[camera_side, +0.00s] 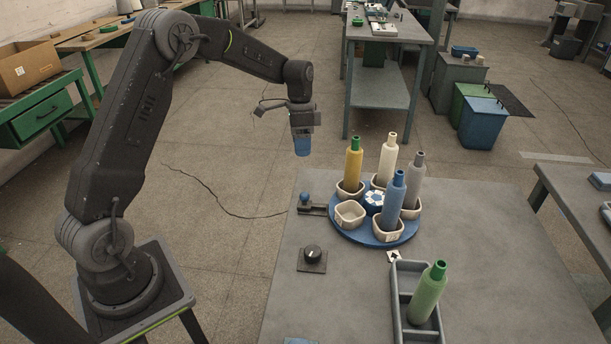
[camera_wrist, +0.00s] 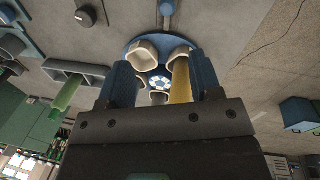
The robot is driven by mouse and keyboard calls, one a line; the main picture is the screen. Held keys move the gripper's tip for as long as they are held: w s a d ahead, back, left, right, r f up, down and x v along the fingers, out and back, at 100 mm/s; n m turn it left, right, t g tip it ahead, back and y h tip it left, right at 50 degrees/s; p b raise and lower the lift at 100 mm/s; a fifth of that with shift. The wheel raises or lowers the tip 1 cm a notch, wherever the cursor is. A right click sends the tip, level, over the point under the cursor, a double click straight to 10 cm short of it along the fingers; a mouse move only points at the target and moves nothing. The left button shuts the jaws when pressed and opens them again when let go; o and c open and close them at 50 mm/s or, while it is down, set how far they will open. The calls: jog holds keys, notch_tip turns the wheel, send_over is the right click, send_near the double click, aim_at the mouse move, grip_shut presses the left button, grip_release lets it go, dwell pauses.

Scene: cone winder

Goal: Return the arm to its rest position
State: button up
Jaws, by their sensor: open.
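My gripper (camera_side: 302,145) hangs at the end of my raised arm, pointing down, in the air left of the work table and clear of it. Its two blue fingers show in the wrist view (camera_wrist: 163,83), spread apart with nothing held between them. The blue turntable (camera_side: 376,234) on the table carries pale cups. A yellow cone (camera_side: 352,165), a cream cone (camera_side: 387,160), a grey cone (camera_side: 413,182) and a blue cone (camera_side: 391,203) stand upright in cups. The front left cup (camera_side: 350,213) is empty. A green cone (camera_side: 427,293) leans in the grey tray (camera_side: 399,326).
A black knob (camera_side: 313,255) on a plate and a small blue-topped lever (camera_side: 305,200) sit on the left of the table (camera_side: 330,300). The floor (camera_side: 220,180) between my base and the table is open. A workbench (camera_side: 385,80) and bins (camera_side: 482,122) stand behind.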

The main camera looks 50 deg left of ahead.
jog(key=s+d+r+n+t+y, duration=0.1)
jog(key=s+d+r, duration=0.3)
jog(key=s+r, duration=0.15)
jog(key=s+d+r+n+t, duration=0.2)
jog(key=s+d+r, duration=0.3)
jog(key=r, duration=0.2)
jog(key=s+d+r+n+t, duration=0.1)
jog(key=s+d, duration=0.2)
jog(key=s, duration=0.5)
jog(key=s+d+r+n+t, duration=0.1)
jog(key=s+d+n+t, duration=0.1)
jog(key=s, duration=0.6)
jog(key=shift+s+d+y, duration=0.3)
jog(key=shift+s+d, duration=0.05)
jog(key=shift+d, duration=0.3)
